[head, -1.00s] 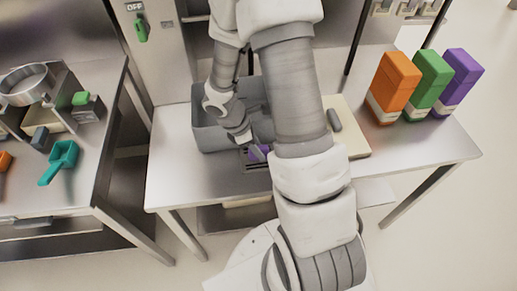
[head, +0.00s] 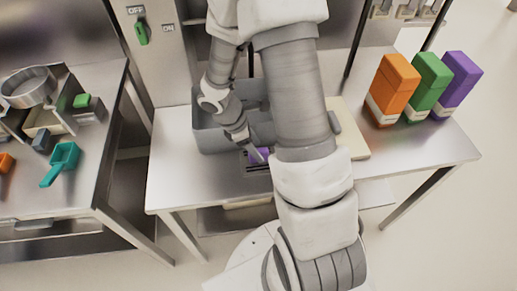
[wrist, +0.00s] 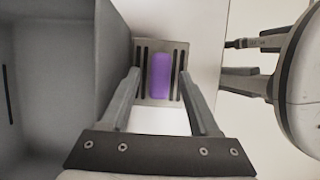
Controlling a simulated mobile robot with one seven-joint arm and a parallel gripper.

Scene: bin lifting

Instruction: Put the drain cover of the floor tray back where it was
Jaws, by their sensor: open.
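The drain cover is a grey slotted plate (wrist: 162,46) with a purple block-shaped handle (wrist: 161,78) on top. In the head view the plate (head: 257,167) lies at the table's front edge, before the grey bin. My gripper (wrist: 160,72) is open, with one finger on each side of the purple handle and gaps visible between. In the head view my gripper (head: 255,154) partly hides the handle. I cannot clearly make out the floor tray or the cover's opening.
The grey bin (head: 208,138) stands close to my gripper's left. A pale board (head: 352,138) lies right of my arm on the steel table (head: 420,150). Orange (head: 393,88), green (head: 428,85) and purple (head: 459,83) boxes stand at the right. A side counter (head: 100,150) is at left.

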